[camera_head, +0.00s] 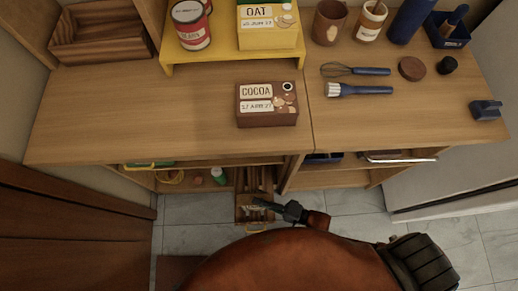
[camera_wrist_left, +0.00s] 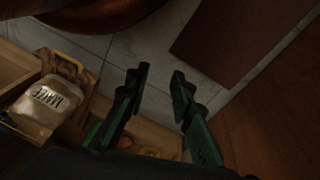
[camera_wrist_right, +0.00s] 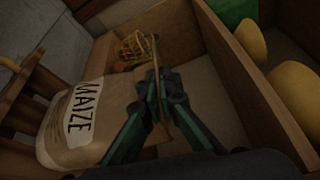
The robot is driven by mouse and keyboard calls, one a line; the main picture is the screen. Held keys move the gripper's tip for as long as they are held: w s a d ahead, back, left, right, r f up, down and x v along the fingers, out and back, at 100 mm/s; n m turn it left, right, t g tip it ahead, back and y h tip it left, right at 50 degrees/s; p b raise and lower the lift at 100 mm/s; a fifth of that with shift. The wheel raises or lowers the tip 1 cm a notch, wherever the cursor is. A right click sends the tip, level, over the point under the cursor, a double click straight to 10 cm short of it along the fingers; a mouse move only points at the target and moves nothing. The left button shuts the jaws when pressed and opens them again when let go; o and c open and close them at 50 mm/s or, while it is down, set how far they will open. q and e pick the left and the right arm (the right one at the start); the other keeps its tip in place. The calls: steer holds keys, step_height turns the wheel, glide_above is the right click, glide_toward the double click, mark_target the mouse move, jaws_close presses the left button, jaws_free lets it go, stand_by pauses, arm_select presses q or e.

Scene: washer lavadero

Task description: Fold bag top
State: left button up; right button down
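The pale bag marked MAIZE lies in a wooden crate, seen in the right wrist view (camera_wrist_right: 75,135) and the left wrist view (camera_wrist_left: 45,108). The crate (camera_head: 243,219) stands low at the shelf front. My right gripper (camera_wrist_right: 162,82) is at the bag's top end. Its fingers are close together with a thin tan sheet, seemingly the bag top, between them. In the head view this gripper (camera_head: 262,205) reaches over the crate. My left gripper (camera_wrist_left: 159,75) is open and empty, to the side of the bag; the head view does not show it.
A wooden counter (camera_head: 180,105) spans above the low shelf. It holds a COCOA box (camera_head: 266,104), a brush (camera_head: 358,90) and a whisk (camera_head: 354,70). A yellow basket (camera_wrist_right: 137,47) sits beyond the fingers. Tiled floor (camera_head: 190,238) lies open in front.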

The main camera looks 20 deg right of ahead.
arm_select(q)
steer(key=shift+w+f, duration=0.1)
arm_select(e)
steer(key=shift+f, duration=0.1)
